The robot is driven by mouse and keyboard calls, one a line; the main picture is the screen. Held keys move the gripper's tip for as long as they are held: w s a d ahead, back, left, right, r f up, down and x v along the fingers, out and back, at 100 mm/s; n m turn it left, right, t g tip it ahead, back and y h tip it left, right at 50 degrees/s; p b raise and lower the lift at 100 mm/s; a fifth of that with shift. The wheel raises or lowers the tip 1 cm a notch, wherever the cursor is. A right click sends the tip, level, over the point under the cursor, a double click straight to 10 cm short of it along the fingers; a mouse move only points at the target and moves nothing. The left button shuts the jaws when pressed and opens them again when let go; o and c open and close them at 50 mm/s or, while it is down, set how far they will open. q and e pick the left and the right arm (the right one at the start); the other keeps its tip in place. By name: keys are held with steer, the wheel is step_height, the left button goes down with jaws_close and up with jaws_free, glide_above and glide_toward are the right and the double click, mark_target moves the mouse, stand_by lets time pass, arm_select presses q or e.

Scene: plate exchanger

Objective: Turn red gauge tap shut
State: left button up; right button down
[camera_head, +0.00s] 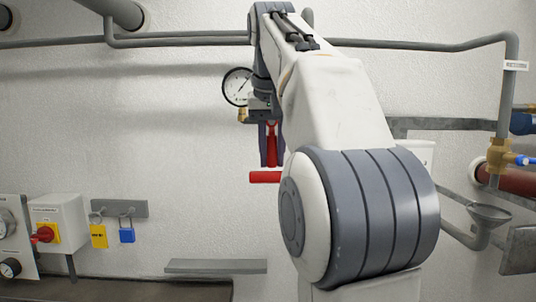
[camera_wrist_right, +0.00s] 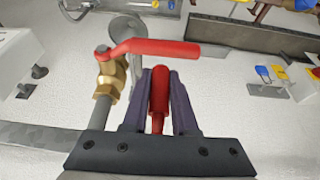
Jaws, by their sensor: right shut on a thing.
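A round white dial gauge (camera_head: 237,86) is on the wall, with a brass fitting (camera_head: 243,115) below it. My right gripper (camera_head: 271,140) is just below and right of the gauge, pointing down in the head view. Its fingers are shut on a red handle (camera_wrist_right: 159,92), which also shows upright between them in the head view (camera_head: 272,147). Where this handle joins its tap is hidden. A second red lever (camera_wrist_right: 165,48) on a brass valve (camera_wrist_right: 110,78) lies crosswise just beyond the fingertips; its free end shows in the head view (camera_head: 265,177). My left gripper is not in view.
Grey pipes (camera_head: 180,41) run along the wall. At the lower left are a switch box (camera_head: 58,228), a yellow tag (camera_head: 99,236) and a blue padlock (camera_head: 127,235). A brass valve (camera_head: 499,155) and a funnel (camera_head: 489,213) are at the right. My right arm covers the middle.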

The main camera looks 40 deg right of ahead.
mark_target(272, 147)
steer(key=c, duration=0.7)
jaws_free()
steer(key=shift+s+r, duration=0.1)
steer(key=shift+r, duration=0.3)
steer(key=shift+v, duration=1)
steer(key=s+a+b, duration=0.2)
steer(key=s+a, duration=0.6)
steer(key=s, duration=0.1)
steer(key=shift+s, duration=0.2)
